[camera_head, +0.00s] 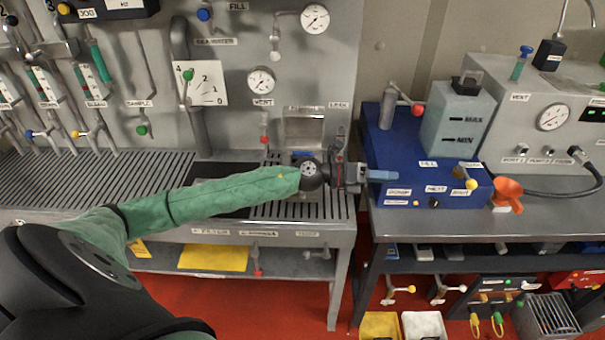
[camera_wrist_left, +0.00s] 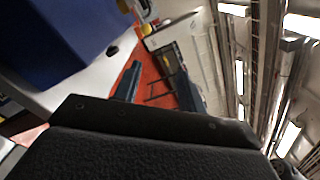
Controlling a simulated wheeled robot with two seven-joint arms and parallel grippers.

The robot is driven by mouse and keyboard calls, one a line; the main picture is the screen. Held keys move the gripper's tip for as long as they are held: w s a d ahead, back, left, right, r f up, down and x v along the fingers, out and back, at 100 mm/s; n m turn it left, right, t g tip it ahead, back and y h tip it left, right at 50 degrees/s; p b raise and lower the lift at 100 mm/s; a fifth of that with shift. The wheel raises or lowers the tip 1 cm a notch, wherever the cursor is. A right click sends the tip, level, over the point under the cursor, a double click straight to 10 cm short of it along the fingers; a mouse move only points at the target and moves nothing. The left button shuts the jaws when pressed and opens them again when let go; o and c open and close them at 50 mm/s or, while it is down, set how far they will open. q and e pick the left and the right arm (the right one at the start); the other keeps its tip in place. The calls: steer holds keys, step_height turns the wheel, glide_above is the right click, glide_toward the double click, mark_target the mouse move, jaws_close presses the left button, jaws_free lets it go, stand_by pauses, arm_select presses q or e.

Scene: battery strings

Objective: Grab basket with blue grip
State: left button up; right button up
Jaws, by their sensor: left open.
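My left gripper (camera_head: 388,175) reaches in from the left on its green-sleeved arm, over the gap between the two benches. Its bluish fingers point right, in front of the blue box. In the left wrist view its two fingers (camera_wrist_left: 160,80) stand apart, with nothing between them but distant floor and wall. A small blue part (camera_head: 302,155) shows just behind my wrist, below a recess in the panel. I cannot tell whether it is the basket's blue grip, as my arm hides what lies below it. My right gripper is not in view.
A blue box (camera_head: 410,150) carrying a translucent tank (camera_head: 457,122) stands on the right bench, close to my fingers. A grey wire-like crate (camera_head: 546,316) sits low at the right. The slatted left bench (camera_head: 85,175) is largely clear.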

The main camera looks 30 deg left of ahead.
arm_select(q)
steer(key=a+m+g+y, duration=0.2)
steer(key=a+m+g, duration=0.1)
steer(key=a+m, duration=0.1)
steer(key=m+g+y, duration=0.3)
steer(key=m+y, duration=0.1)
steer(key=y, duration=0.5)
glide_above(302, 155)
steer(key=s+a, duration=0.2)
steer(key=shift+w+d+f+p, duration=0.15)
steer(key=shift+f+p, duration=0.35)
steer(key=shift+f, duration=0.25)
steer(key=shift+w+d+f, duration=0.1)
steer(key=shift+w+f, duration=0.1)
steer(key=shift+f, duration=0.2)
steer(key=shift+w+f+p, duration=0.1)
steer(key=shift+f+p, duration=0.1)
steer(key=shift+p, duration=0.25)
steer(key=p+x, duration=0.2)
steer(key=x, duration=0.1)
steer(key=shift+w+f, duration=0.1)
steer(key=shift+w, duration=0.15)
steer(key=shift+w+f+p, duration=0.2)
steer(key=shift+f+p, duration=0.3)
steer(key=shift+f, duration=0.25)
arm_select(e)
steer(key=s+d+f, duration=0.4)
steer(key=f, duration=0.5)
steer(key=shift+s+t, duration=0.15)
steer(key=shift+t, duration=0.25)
